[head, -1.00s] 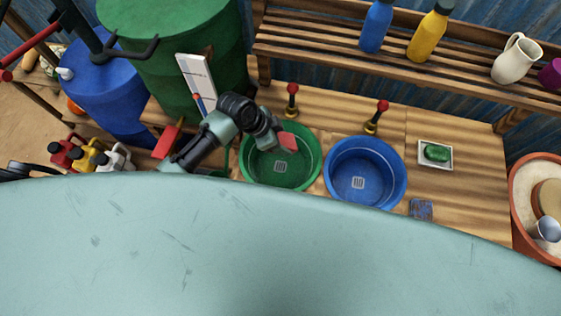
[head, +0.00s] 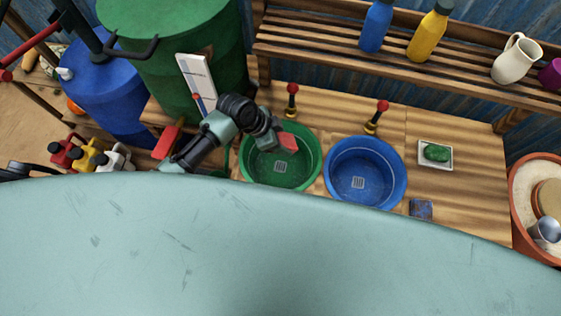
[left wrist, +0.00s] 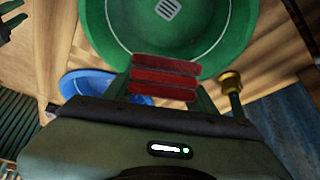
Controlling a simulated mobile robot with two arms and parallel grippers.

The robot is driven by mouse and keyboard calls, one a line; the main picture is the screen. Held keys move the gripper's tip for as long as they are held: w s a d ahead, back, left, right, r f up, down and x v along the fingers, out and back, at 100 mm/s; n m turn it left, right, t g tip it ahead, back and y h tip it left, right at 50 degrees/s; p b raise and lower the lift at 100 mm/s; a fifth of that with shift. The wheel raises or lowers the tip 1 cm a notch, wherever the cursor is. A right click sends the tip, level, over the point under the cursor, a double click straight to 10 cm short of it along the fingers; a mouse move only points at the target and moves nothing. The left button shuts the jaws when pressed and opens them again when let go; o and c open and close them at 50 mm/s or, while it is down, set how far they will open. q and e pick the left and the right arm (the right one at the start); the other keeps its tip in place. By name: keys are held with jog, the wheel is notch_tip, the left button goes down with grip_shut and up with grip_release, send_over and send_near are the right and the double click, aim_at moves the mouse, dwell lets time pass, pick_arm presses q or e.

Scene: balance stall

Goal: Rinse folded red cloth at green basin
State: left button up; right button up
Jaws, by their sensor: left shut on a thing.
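The green basin (head: 262,178) is set in the wooden counter and looks empty, with a drain grid at its bottom. My left gripper (head: 279,142) is over the basin's upper part, shut on the folded red cloth (head: 289,143). In the left wrist view the folded red cloth (left wrist: 166,78) shows as stacked red layers between the fingers, with the green basin (left wrist: 235,42) beyond it. Whether the cloth touches the basin cannot be told. A brass tap with a red knob (head: 291,100) stands behind the basin. My right gripper is not in view.
A blue basin (head: 335,190) with its own red-knobbed tap (head: 377,115) is to the right. A soap dish (head: 447,165) with green soap and a blue cloth (head: 420,209) lie on the counter. A slatted shelf (head: 330,53) with bottles runs above.

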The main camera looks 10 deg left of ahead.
aim_at(290, 140)
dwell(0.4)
pick_arm(q)
jog(key=shift+r, duration=2)
